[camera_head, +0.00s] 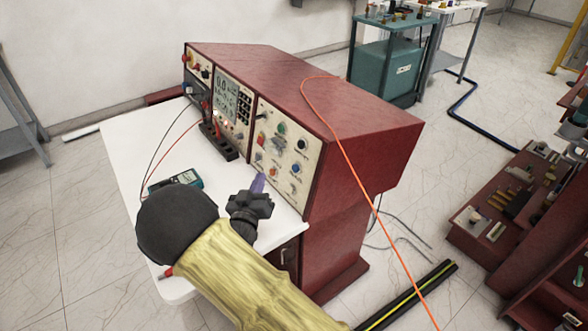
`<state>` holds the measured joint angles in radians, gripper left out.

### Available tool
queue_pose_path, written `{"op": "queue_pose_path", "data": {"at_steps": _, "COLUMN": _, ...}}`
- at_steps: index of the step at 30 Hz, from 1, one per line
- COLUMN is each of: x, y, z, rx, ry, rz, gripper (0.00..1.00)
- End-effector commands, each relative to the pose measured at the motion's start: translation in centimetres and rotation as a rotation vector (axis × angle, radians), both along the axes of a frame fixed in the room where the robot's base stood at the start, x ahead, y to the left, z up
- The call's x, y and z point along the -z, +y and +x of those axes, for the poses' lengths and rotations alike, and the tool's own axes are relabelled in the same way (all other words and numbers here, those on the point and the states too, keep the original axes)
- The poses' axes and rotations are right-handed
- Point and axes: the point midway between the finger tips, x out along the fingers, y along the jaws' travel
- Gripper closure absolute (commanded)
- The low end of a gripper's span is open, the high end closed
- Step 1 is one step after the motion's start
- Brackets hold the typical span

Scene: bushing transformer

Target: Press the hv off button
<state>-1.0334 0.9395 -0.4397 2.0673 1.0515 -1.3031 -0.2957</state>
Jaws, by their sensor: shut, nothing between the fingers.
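Labels are too small to read, so I cannot tell which is the hv off button. My gripper (259,182) is shut and empty, with its purple fingertips pointing up toward the lower part of this panel. I cannot tell whether the tips touch it.
A multimeter (177,182) with red and black leads lies on the white table (150,125). A black terminal block (219,143) sits by the middle panel. An orange cable (350,165) drapes over the console. A red rack (500,205) stands at right.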

Motion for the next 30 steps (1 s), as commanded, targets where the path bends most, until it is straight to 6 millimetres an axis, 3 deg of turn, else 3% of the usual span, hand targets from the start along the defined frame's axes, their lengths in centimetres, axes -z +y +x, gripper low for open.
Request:
{"op": "queue_pose_path", "data": {"at_steps": 19, "x": 1.9, "y": -5.8, "z": 3.9, "rx": 0.002, "ry": 0.001, "rz": 0.001, "gripper": 1.00}}
{"op": "queue_pose_path", "data": {"at_steps": 30, "x": 2.0, "y": -6.7, "z": 4.5, "rx": -0.001, "ry": 0.001, "rz": 0.001, "gripper": 1.00}}
